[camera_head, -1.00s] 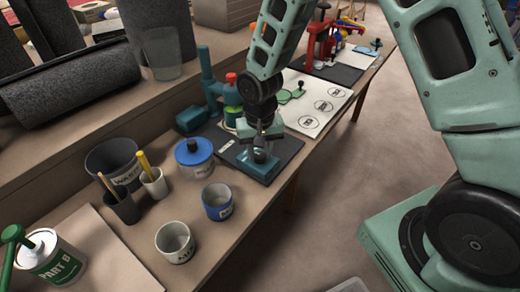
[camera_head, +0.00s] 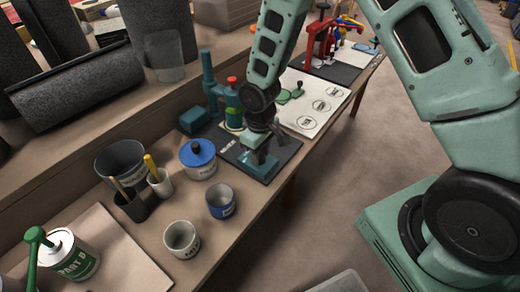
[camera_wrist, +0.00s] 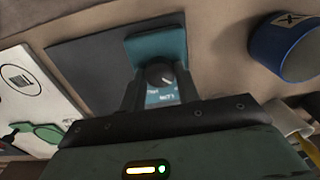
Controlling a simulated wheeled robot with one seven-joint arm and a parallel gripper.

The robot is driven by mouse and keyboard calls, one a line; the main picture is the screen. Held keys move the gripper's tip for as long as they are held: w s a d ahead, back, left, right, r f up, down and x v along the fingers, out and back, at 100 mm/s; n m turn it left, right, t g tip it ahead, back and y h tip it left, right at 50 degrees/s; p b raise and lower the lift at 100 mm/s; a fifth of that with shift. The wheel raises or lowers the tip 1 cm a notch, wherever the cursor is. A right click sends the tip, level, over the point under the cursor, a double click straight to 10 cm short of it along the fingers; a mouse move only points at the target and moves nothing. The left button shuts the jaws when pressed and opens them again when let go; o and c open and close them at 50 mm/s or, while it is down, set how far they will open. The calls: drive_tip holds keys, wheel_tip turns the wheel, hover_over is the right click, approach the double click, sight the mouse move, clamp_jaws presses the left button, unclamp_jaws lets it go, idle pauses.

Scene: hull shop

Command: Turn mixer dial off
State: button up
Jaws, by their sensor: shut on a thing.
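The mixer (camera_head: 212,88) is a teal stand on the bench with a dark mat in front. Its teal control box (camera_head: 262,166) lies on that mat, under my gripper (camera_head: 264,148). In the wrist view the dial (camera_wrist: 160,73) is a round black knob with a pale pointer line on the teal box (camera_wrist: 155,45). My gripper (camera_wrist: 158,88) is shut on the dial, with one finger on each side. Small white lettering on the box shows below the dial but is too blurred to read with certainty.
A blue-lidded pot (camera_head: 198,160), a blue cup (camera_head: 220,201) and a white cup (camera_head: 181,239) stand left of the mat. A white board (camera_head: 308,105) with green pieces lies to the right. A red press (camera_head: 322,45) stands farther along the bench.

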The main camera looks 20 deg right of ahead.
drive_tip(key=shift+n, duration=0.4)
drive_tip(key=o, duration=1)
wheel_tip(320, 180, up, 17)
drive_tip(key=p, duration=0.2)
drive_tip(key=shift+r+p, duration=0.2)
drive_tip(key=shift+p, duration=0.1)
drive_tip(key=shift+y, duration=0.3)
drive_tip(key=s+a+r+p, duration=0.2)
drive_tip(key=s+r, duration=0.3)
drive_tip(key=s, duration=0.2)
drive_tip(key=s+a+r+p, duration=0.2)
drive_tip(key=s+r+p, duration=0.1)
drive_tip(key=s+r, duration=0.3)
drive_tip(key=s+a+r+p, duration=0.2)
drive_tip(key=s+r, duration=0.3)
drive_tip(key=s, duration=0.5)
drive_tip(key=shift+s+a+r+p, duration=0.1)
drive_tip(key=shift+s+r+p, duration=0.05)
drive_tip(key=shift+p, duration=0.6)
